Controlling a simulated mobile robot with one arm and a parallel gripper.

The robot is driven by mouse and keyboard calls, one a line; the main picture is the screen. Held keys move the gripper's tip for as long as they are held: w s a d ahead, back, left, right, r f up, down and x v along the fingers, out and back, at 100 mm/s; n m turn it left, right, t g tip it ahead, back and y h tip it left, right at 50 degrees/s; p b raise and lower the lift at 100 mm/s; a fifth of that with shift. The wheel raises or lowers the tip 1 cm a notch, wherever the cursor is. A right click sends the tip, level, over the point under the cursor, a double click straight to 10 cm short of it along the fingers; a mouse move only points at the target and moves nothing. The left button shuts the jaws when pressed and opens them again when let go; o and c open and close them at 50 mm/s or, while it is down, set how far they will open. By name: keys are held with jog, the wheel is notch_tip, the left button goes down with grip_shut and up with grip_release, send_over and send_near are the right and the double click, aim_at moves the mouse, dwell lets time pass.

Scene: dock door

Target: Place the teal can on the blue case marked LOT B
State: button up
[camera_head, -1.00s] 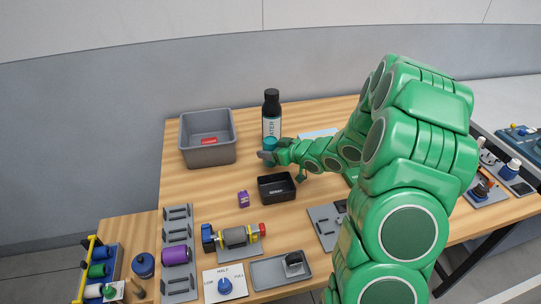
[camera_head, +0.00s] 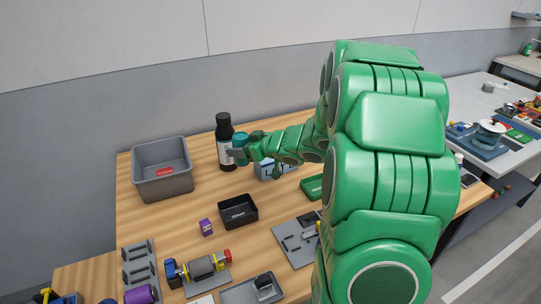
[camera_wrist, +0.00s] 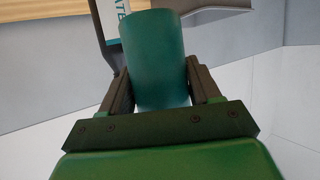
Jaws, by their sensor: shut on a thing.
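The teal can (camera_head: 240,139) is held in my gripper (camera_head: 239,151), in front of the water bottle and above the table. In the wrist view the teal can (camera_wrist: 153,55) stands between the two dark fingers of my gripper (camera_wrist: 160,85), which are shut on it. A light blue case (camera_head: 265,170) lies on the table just right of my gripper. My arm hides much of it, and I cannot read its marking.
A black bottle with a white label (camera_head: 225,149) stands beside the can. A grey bin (camera_head: 148,187) is at the left. A black tray (camera_head: 251,218), a purple block (camera_head: 206,227) and a green tray (camera_head: 311,188) are nearer.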

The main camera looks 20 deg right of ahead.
jog(key=s+d+r+m+t+h, duration=0.1)
jog(key=s+d+r+m+h, duration=0.1)
jog(key=s+d+r, duration=0.7)
jog(key=shift+h, duration=0.3)
jog(key=shift+w+d+f, duration=1.05)
jog(key=shift+w+f, duration=0.9)
jog(key=shift+w, duration=0.15)
jog(key=shift+w+d+f, duration=1.05)
jog(key=shift+w+f, duration=0.9)
jog(key=shift+w, duration=0.1)
jog(key=shift+w+d+f, duration=1.05)
jog(key=shift+w+f, duration=0.9)
jog(key=shift+w, duration=0.15)
jog(key=shift+f, duration=1.45)
jog(key=shift+f, duration=0.1)
jog(key=o, duration=1.2)
jog(key=shift+o, duration=0.2)
jog(key=v, duration=1.2)
